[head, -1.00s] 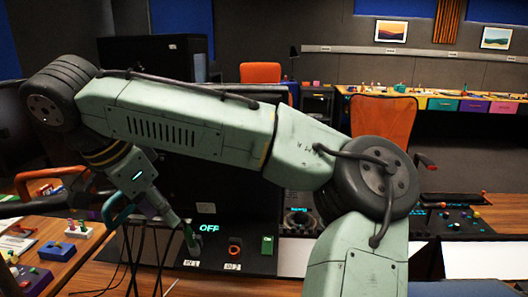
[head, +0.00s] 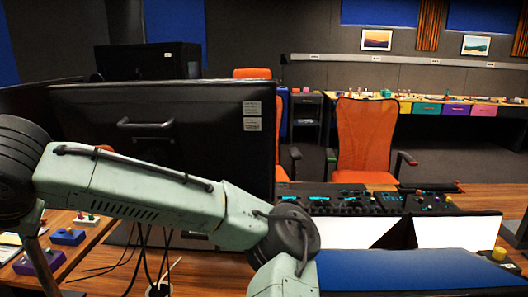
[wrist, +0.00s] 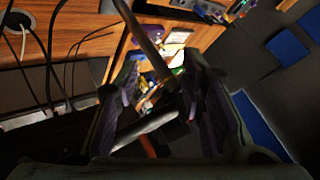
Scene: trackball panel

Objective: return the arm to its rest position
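My pale green arm (head: 130,190) crosses the lower left of the head view, with its dark round elbow joint (head: 290,236) low at the centre. Its far end runs out of the left edge, so my gripper is not seen there. In the wrist view my gripper (wrist: 166,98) shows two dark fingers with purplish pads, set apart. I see no object clamped between them. A dark rod and a paler bar cross the gap, apparently behind the fingers.
A large black monitor back (head: 170,140) stands close behind my arm. Small coloured control boxes (head: 68,237) sit on the wooden desk at left. A dark console (head: 375,200) and an orange chair (head: 366,140) are at right. Cables (wrist: 45,60) hang near a wooden edge in the wrist view.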

